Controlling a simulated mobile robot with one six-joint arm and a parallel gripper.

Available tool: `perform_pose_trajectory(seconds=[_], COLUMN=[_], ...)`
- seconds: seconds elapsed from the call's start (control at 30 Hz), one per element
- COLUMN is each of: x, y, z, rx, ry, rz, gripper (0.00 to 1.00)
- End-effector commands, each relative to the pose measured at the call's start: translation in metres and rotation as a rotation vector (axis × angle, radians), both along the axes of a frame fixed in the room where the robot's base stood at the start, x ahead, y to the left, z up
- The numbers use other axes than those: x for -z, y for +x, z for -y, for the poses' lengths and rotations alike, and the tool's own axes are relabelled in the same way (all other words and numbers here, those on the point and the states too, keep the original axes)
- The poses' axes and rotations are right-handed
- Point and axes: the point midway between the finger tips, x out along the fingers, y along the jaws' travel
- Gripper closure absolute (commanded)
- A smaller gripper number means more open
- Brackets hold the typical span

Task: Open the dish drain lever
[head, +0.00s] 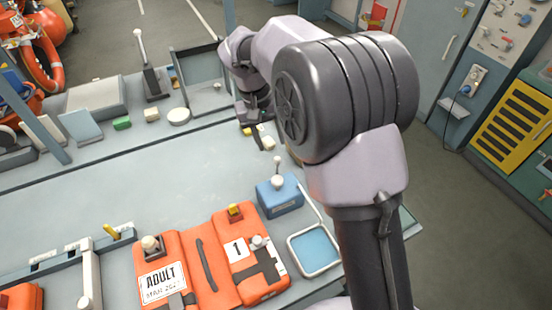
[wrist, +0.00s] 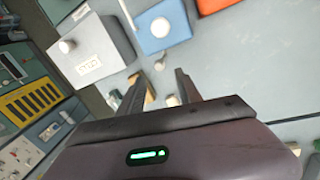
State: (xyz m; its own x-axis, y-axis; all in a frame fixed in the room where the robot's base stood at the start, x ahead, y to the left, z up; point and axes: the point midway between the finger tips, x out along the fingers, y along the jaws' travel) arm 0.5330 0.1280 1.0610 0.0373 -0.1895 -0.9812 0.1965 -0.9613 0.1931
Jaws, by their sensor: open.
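My gripper (head: 255,138) is open and empty, pointing down over the far right part of the bench. In the wrist view its two fingers (wrist: 161,78) are spread. A blue box with a white round-knobbed lever (head: 278,182) stands nearer the front; the lever also shows in the wrist view (wrist: 160,27), beyond the fingertips and apart from them. A shallow blue dish with a white rim (head: 291,243) lies in front of it. A pale labelled box with a white knob (wrist: 66,46) is left of the blue box in the wrist view. Which knob is the drain lever I cannot tell.
Orange breathing packs (head: 182,265) lie at the front of the bench. A tall white-knobbed lever (head: 139,45) stands beside a grey tray (head: 222,103) at the back. Small blocks (wrist: 149,96) lie near my fingers. The bench middle (head: 120,180) is clear.

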Motion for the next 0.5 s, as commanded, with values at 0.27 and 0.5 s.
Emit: perform_pose_trajectory(seconds=[0.27, 0.5], x=[0.063, 0.072], y=[0.002, 0.002], z=[0.012, 0.014], rx=[0.002, 0.002], ry=[0.001, 0.001], rz=[-0.001, 0.000], gripper=[0.59, 0.59])
